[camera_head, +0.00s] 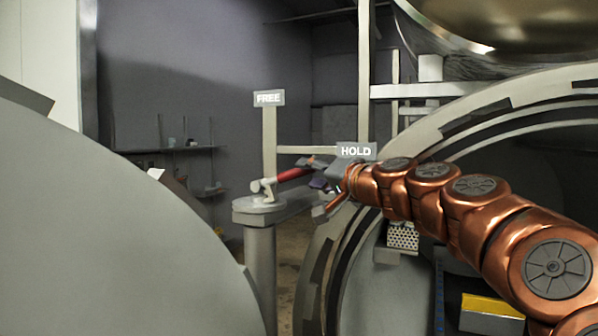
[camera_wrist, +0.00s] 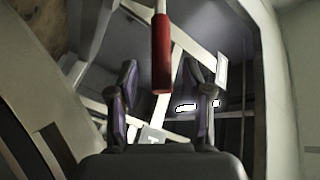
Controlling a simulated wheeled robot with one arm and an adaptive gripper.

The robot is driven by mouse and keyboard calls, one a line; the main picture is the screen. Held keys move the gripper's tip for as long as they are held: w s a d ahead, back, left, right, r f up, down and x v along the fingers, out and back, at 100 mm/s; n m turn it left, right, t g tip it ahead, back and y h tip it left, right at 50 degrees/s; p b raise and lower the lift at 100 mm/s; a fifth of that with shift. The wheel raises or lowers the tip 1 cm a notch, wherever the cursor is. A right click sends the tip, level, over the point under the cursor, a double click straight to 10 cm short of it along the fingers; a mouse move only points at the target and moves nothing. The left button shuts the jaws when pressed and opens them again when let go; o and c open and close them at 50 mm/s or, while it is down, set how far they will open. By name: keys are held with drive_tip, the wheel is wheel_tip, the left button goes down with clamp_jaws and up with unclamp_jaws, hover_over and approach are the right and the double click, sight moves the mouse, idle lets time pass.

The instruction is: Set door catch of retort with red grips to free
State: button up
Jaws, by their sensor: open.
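The door catch is a lever with a red grip (camera_head: 293,174) on a pale pivot (camera_head: 264,188), on top of a grey post (camera_head: 260,218). The lever points right, toward the HOLD sign (camera_head: 356,151). The FREE sign (camera_head: 269,98) stands on an upright above the pivot. My gripper (camera_head: 322,180) is at the free end of the red grip. I see no clear contact. The fingers partly hide the grip's end in the head view.
A large round grey door (camera_head: 120,230) fills the left. The retort's round rim (camera_head: 480,125) stands at the right behind my arm, with a perforated block (camera_head: 403,237) and a yellow-topped box (camera_head: 491,305) low inside. A pale crossbar (camera_head: 308,150) runs behind the lever.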

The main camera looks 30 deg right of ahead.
sight(287, 176)
drive_tip(key=shift+w+a, duration=0.2)
drive_tip(key=shift+w, duration=1.05)
drive_tip(key=shift+w+a, duration=0.15)
drive_tip(key=shift+w, duration=1.05)
drive_tip(key=shift+c, duration=0.3)
clamp_jaws()
drive_tip(key=shift+d, duration=0.2)
drive_tip(key=shift+a+r+p, duration=0.1)
drive_tip(key=shift+r+p, duration=0.1)
drive_tip(key=shift+p, duration=0.35)
